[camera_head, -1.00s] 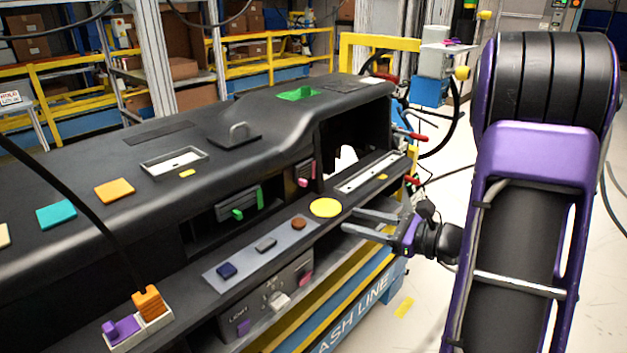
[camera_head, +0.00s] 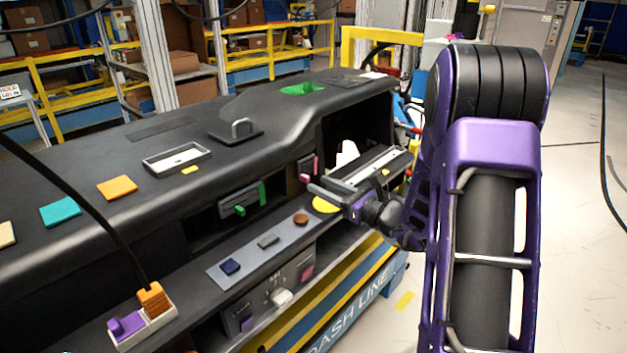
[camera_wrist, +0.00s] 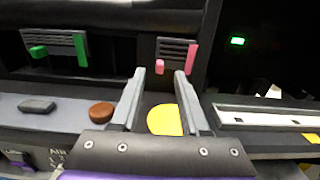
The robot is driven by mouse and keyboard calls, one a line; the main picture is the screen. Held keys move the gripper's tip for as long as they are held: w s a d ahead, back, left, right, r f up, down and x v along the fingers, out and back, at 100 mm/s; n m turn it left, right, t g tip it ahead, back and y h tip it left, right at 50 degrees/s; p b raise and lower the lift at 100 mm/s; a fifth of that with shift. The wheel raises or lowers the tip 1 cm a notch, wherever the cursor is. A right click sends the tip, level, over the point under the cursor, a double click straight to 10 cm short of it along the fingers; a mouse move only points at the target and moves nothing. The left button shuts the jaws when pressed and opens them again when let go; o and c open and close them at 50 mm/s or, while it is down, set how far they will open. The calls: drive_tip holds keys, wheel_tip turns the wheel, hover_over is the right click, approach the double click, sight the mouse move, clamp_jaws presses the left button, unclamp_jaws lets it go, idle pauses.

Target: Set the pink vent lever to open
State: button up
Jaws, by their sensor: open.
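The small right-hand vent (camera_wrist: 176,55) has dark slats, a short pink lever knob (camera_wrist: 159,67) low at its left side and an upright pink bar (camera_wrist: 191,58) at its right edge. In the head view the pink knob (camera_head: 304,178) shows just beyond the fingertips. My gripper (camera_wrist: 159,74) is open and empty, pointing at this vent. In the wrist view the knob appears between the two fingertips. I cannot tell the exact gap; no contact is visible. My gripper (camera_head: 318,187) also shows in the head view, above the ledge.
A wider vent (camera_head: 240,203) with green parts is to the left. Below my gripper lie a yellow disc (camera_wrist: 165,120) and a brown round knob (camera_wrist: 102,112) on the ledge. A pale strip (camera_wrist: 268,117) lies to the right, beside a dark open cavity.

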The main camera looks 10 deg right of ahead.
sight(309, 178)
drive_tip(key=shift+x, duration=1.8)
clamp_jaws()
